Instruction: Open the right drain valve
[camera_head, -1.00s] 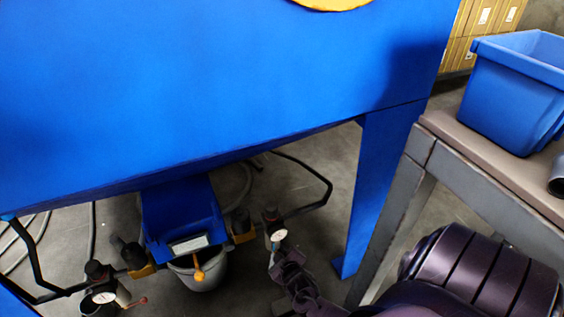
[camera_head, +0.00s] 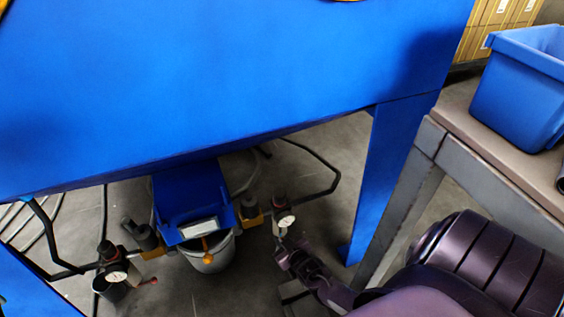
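The right filter-regulator (camera_head: 280,202) hangs under the blue machine, with a round white gauge (camera_head: 286,220) on its front. My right gripper (camera_head: 283,250) is just below this gauge, reaching up from the lower right. The right drain valve is not distinguishable; the dark gripper covers the area under the gauge. Whether the fingers touch anything, or are open or shut, is too small and dark to tell. A matching left regulator (camera_head: 107,252) has a gauge (camera_head: 116,278) and a small red lever (camera_head: 149,281) beside it. My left gripper is not in view.
The blue machine body (camera_head: 220,80) spans the top, with a blue leg (camera_head: 380,180) right of my gripper. A grey bucket (camera_head: 212,258) stands between the regulators. A metal-framed table (camera_head: 470,115) with a blue bin (camera_head: 520,90) stands at right. Black pipes run beside both regulators.

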